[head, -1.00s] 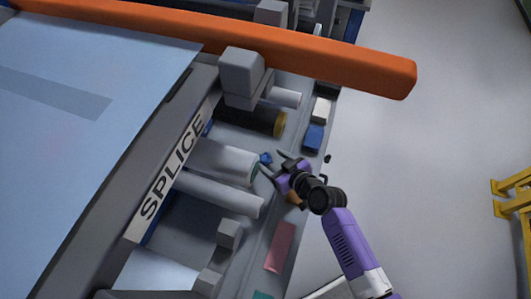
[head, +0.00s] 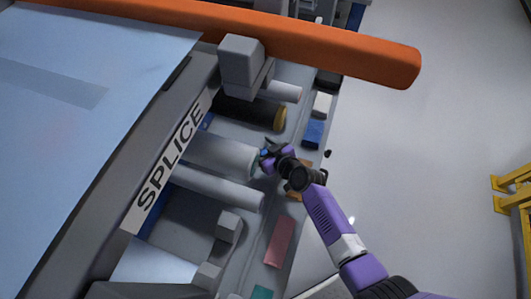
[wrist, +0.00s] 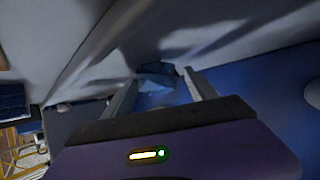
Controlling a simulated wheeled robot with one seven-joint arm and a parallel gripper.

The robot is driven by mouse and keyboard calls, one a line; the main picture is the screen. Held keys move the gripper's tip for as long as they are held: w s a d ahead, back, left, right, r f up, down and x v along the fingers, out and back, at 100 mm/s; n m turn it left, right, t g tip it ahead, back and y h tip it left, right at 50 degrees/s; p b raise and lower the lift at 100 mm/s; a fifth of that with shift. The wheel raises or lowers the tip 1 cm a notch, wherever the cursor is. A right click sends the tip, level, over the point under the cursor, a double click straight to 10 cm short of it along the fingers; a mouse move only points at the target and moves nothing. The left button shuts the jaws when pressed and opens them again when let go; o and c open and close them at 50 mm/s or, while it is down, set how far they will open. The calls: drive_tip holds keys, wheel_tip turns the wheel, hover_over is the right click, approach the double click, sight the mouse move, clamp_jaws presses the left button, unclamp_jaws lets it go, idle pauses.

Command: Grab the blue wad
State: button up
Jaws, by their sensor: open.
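The blue wad (wrist: 157,72) is a small crumpled blue thing in the wrist view, between and just beyond my two fingertips. In the head view only a bit of blue (head: 263,153) shows at the end of the grey roller, mostly hidden by my gripper. My gripper (head: 268,150) reaches left over the machine's ledge, at the roller's end. In the wrist view my gripper (wrist: 160,80) is open, with one finger on each side of the wad. I cannot tell whether either finger touches it.
The grey roller (head: 220,155) lies close to my gripper's left. A blue block (head: 313,134), a white block (head: 321,104) and a pink pad (head: 280,242) lie along the ledge. Open floor (head: 420,170) is at right.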

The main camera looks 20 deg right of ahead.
drive_tip(key=c, duration=1.4)
drive_tip(key=shift+r, duration=0.1)
